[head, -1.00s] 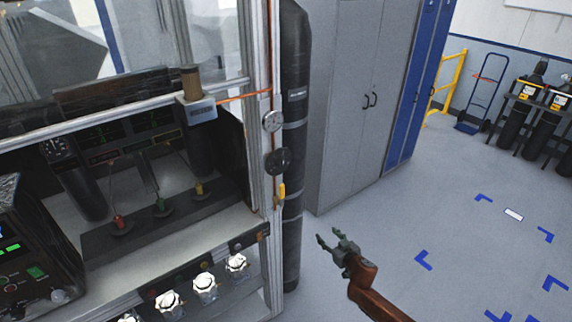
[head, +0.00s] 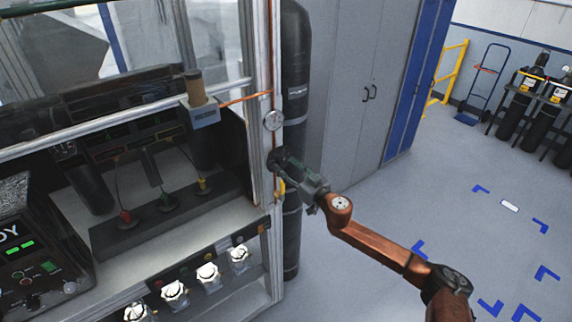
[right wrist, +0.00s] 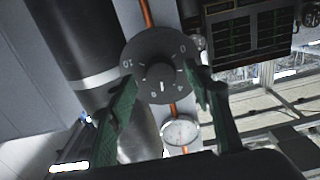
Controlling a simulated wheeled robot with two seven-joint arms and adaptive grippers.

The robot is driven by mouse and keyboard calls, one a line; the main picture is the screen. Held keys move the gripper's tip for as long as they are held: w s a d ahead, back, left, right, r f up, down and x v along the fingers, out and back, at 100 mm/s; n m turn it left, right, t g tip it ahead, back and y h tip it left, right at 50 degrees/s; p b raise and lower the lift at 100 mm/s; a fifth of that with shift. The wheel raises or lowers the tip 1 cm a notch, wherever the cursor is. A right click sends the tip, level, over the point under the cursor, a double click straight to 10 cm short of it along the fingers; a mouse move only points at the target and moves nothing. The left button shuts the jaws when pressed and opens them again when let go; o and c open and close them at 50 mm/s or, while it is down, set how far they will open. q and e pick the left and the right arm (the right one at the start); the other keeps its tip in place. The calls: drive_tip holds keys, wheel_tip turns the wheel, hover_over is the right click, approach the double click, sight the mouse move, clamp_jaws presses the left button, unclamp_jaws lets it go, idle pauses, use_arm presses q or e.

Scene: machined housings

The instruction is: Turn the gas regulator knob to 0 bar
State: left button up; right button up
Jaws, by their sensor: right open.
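The regulator knob (right wrist: 161,72) is a dark round dial with white numbers around its rim; I read 0, 4 and 10. A short white mark on its hub points toward the bottom of the right wrist picture, away from the 0. My right gripper (right wrist: 160,78) is open, with one green finger on each side of the dial; I cannot tell whether they touch it. In the head view, the right gripper (head: 286,168) is at the post and largely covers the knob. A round gauge (head: 273,120) sits above the knob; it also shows in the wrist view (right wrist: 181,131). My left gripper is not in view.
A tall dark cylinder (head: 296,75) stands right behind the post. A yellow fitting (head: 281,188) is just below the knob. An orange tube (right wrist: 148,14) runs to the regulator. A bench with instruments is at left, grey cabinets (head: 345,100) behind.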

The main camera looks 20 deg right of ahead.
drive_tip(key=shift+w+a, duration=0.2)
drive_tip(key=shift+w, duration=0.35)
drive_tip(key=c, duration=1.2)
